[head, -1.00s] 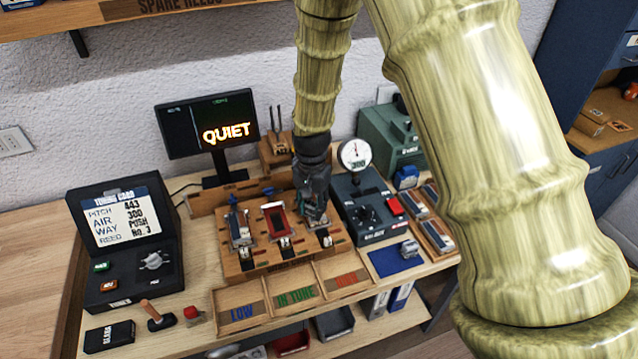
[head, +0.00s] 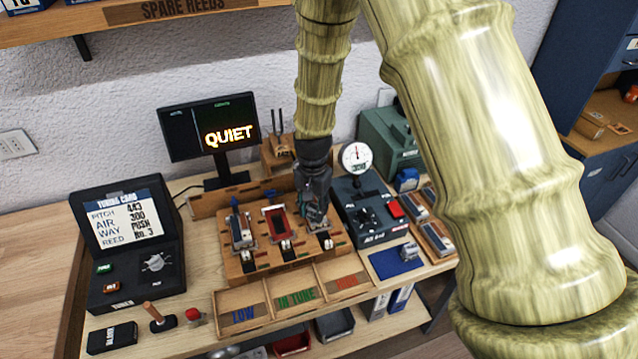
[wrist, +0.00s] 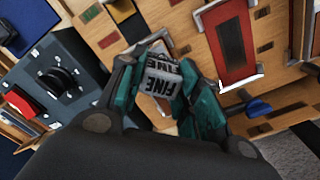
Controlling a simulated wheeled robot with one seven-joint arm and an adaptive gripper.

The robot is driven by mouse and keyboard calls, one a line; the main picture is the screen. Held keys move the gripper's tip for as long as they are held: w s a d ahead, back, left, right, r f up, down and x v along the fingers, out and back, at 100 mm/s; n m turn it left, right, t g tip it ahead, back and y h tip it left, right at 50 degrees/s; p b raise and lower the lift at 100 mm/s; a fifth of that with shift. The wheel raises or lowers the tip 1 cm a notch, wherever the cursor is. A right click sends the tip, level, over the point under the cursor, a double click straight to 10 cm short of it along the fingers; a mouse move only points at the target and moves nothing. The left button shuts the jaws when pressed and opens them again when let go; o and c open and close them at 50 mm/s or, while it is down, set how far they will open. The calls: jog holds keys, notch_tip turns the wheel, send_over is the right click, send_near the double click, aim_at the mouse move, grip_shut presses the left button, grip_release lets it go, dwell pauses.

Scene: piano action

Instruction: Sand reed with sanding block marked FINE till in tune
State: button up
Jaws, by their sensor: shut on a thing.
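My gripper (head: 317,212) is over the right station of the wooden reed stand (head: 240,268). In the wrist view, my gripper (wrist: 165,95) is shut on a pale block marked FINE (wrist: 160,82), its label facing the camera. The reed under the block is hidden, and I cannot tell whether the block touches it. A red-framed piece (head: 277,222) sits at the middle station and a silver one (head: 241,228) at the left. The display (head: 212,127) reads QUIET. The tuning card (head: 124,217) reads pitch 443, air 300, way PUSH, reed No. 3.
Trays marked LOW (head: 243,316), IN TUNE (head: 296,297) and a third, red-lettered one (head: 346,282) lie in front. A dial gauge (head: 356,156) stands over the dark air unit (head: 368,212) close on the right. A blue mat (head: 397,262) lies at the right front.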

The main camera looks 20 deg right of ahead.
jog(key=shift+d+r, duration=0.15)
jog(key=shift+d, duration=0.2)
jog(key=shift+d+f, duration=0.2)
jog(key=shift+d+r, duration=0.1)
jog(key=shift+d, duration=0.05)
jog(key=shift+a+r+p, duration=0.1)
jog(key=shift+a+p, duration=0.15)
jog(key=shift+p, duration=0.05)
jog(key=shift+a+f, duration=0.25)
jog(key=shift+a+r, duration=0.2)
jog(key=shift+a, duration=0.35)
jog(key=shift+a+p, duration=0.45)
jog(key=shift+r+p, duration=0.4)
jog(key=shift+r, duration=0.55)
jog(key=shift+s+r+p, duration=0.1)
jog(key=shift+r+p, duration=0.3)
jog(key=shift+r, duration=0.05)
jog(key=shift+r+p, duration=1.8)
jog(key=shift+r, duration=0.7)
dwell(0.7)
